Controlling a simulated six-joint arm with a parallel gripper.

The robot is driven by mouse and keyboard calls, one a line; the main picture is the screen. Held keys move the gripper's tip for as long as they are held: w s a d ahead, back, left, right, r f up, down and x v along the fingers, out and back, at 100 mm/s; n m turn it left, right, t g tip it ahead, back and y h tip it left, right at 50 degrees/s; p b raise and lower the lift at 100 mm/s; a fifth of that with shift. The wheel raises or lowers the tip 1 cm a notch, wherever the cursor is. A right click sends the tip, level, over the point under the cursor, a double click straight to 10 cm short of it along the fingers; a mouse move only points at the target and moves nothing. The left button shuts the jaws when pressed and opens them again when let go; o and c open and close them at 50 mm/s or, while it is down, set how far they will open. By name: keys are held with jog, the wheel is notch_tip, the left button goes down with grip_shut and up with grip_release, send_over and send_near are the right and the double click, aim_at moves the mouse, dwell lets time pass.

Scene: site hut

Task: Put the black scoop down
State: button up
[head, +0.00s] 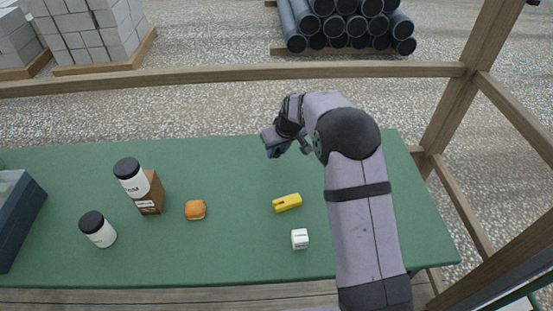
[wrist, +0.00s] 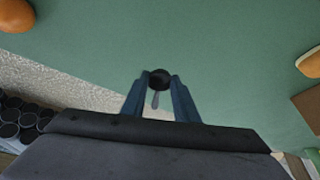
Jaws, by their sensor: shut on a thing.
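The black scoop (wrist: 160,78) is between the fingertips of my gripper (wrist: 159,88) in the wrist view. Its dark round bowl is at the tips and a thin grey handle extends back between the fingers. In the head view my gripper (head: 273,146) is over the far part of the green table (head: 235,165), near its back edge. The scoop cannot be made out there. The table surface shows beyond the fingertips in the wrist view; the height of the scoop above it is hard to tell.
A yellow block (head: 287,202) and white cube (head: 299,239) lie nearer the front. A bun (head: 195,210), brown box (head: 149,203), two black-lidded jars (head: 98,229) (head: 131,178) and a dark bin (head: 22,222) stand left. The table's back middle is clear. A wooden rail (head: 230,74) runs behind.

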aim_at(275, 166)
jog(key=shift+f+p, duration=0.55)
jog(key=shift+f, duration=2)
jog(key=shift+f, duration=0.2)
jog(key=o, duration=1)
jog(key=shift+r, duration=0.15)
jog(key=shift+r, duration=0.15)
jog(key=b+v, duration=0.2)
jog(key=v, duration=1)
jog(key=shift+s, duration=0.1)
